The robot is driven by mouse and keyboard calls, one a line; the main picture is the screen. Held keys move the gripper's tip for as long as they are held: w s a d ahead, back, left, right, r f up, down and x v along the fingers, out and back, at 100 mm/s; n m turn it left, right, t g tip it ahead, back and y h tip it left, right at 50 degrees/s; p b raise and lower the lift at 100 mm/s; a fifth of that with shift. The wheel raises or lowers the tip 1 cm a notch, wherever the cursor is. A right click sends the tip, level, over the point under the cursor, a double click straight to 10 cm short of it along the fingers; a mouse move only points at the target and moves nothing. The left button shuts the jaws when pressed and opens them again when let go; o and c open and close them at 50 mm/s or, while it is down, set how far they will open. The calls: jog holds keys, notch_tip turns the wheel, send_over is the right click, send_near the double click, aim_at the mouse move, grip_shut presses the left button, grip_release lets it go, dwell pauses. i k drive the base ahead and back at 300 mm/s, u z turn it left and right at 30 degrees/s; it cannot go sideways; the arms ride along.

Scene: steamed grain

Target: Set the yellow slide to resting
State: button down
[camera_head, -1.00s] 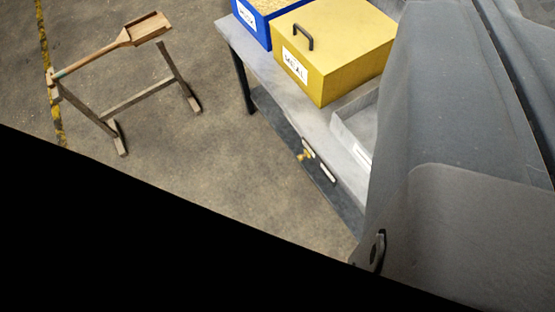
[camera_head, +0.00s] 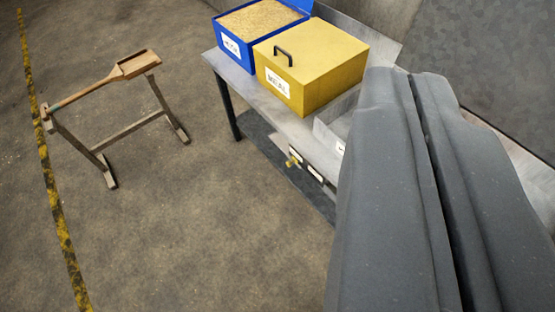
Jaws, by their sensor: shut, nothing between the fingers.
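The yellow slide (camera_head: 293,162) is a small yellow piece on the front side of the grey table, low in the middle of the view. White labels (camera_head: 315,173) sit close beside it; their words are too small to read. My gripper (camera_head: 408,85) is the large dark grey shape at the right, its two fingers together and empty. It appears in front of the table, to the right of the slide and apart from it in the picture. It hides the right part of the table.
On the table (camera_head: 262,108) stand a blue bin (camera_head: 232,50) of grain and a yellow lidded box (camera_head: 325,68) with a dark handle. A grey tray (camera_head: 330,135) is partly hidden. A wooden shovel (camera_head: 100,84) rests on a stand (camera_head: 130,133) at the left. The floor between is clear.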

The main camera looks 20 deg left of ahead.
aim_at(289, 164)
jog(key=z, duration=0.1)
jog(key=i, duration=0.9)
jog(key=u, duration=0.1)
